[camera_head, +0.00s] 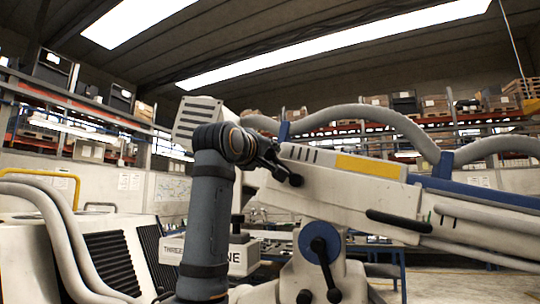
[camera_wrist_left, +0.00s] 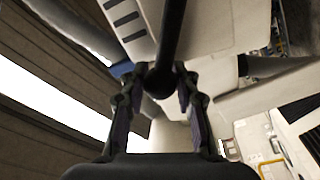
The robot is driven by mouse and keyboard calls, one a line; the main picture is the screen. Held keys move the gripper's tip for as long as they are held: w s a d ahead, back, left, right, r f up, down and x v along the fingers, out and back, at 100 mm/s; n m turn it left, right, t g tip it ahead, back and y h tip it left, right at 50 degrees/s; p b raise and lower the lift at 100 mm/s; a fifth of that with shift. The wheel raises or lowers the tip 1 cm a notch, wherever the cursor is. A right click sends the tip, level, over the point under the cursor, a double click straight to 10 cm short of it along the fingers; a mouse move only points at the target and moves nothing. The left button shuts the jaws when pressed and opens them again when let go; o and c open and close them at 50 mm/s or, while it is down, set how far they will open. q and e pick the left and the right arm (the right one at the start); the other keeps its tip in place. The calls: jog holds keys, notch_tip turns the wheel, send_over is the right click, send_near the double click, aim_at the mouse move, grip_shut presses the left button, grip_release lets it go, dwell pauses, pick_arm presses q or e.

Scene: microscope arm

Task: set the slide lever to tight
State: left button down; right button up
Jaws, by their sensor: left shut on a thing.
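My left gripper (camera_head: 272,164) reaches in front of the white microscope arm (camera_head: 345,195), at its upper left end below the slotted cover. In the left wrist view my left gripper (camera_wrist_left: 162,84) has its two dark fingers on either side of a black lever (camera_wrist_left: 170,45) with a rounded end, and it is shut on it. In the head view a dark round end (camera_head: 295,180) shows just past the fingers; most of the lever is hidden by the gripper. I cannot read any tight marking. My right gripper is in neither view.
A blue round joint (camera_head: 319,243) with a black handle (camera_head: 327,272) sits below the arm. A black grip (camera_head: 398,221) sticks out on the arm's side. Thick grey hoses (camera_head: 370,117) arch above. A white housing (camera_head: 110,245) with black vents stands at left.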

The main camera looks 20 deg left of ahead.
pick_arm(q)
jog(key=c, duration=1)
grip_release()
jog(key=shift+a, duration=0.1)
jog(key=s+f, duration=0.1)
jog(key=s, duration=1.1)
jog(key=shift+a+f, duration=0.15)
jog(key=shift+a, duration=0.2)
